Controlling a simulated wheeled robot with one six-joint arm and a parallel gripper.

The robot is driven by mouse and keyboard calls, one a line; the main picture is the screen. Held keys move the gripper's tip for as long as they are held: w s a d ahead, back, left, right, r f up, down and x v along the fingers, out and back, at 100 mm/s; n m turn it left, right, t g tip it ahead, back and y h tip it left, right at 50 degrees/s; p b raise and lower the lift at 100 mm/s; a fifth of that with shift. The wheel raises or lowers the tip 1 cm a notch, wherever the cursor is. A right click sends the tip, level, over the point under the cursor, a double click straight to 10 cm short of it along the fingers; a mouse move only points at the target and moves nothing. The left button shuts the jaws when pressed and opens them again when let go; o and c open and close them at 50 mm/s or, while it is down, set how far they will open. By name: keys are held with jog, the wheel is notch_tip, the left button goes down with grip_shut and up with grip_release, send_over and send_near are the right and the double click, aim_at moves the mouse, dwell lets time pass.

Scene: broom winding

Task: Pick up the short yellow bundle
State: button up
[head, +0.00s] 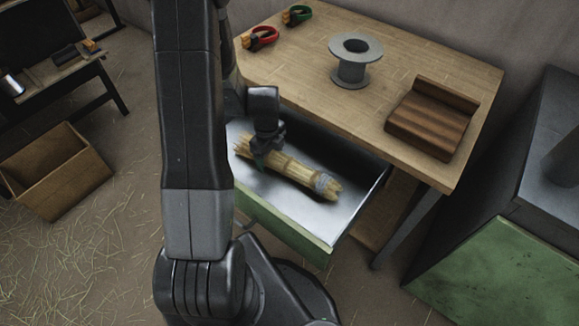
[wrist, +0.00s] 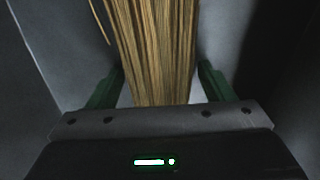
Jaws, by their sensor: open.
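A short yellow straw bundle (head: 292,170) lies slantwise in the open drawer (head: 283,232), with a grey binding around its right end. My gripper (head: 259,160) is over the bundle's left part, pointing down. In the wrist view the bundle (wrist: 155,45) runs between the two green fingers of my gripper (wrist: 159,84), one on each side. The jaws are open, and a small gap shows beside the right finger. My gripper hides part of the bundle's left end in the head view.
The workbench (head: 395,75) above the drawer holds a grey spool (head: 351,72), a dark wooden block (head: 430,122), and red (head: 263,36) and green (head: 297,14) handled tools. A wooden box (head: 57,170) sits on the straw-strewn floor at left.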

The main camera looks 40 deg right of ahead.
jog(key=c, duration=1.1)
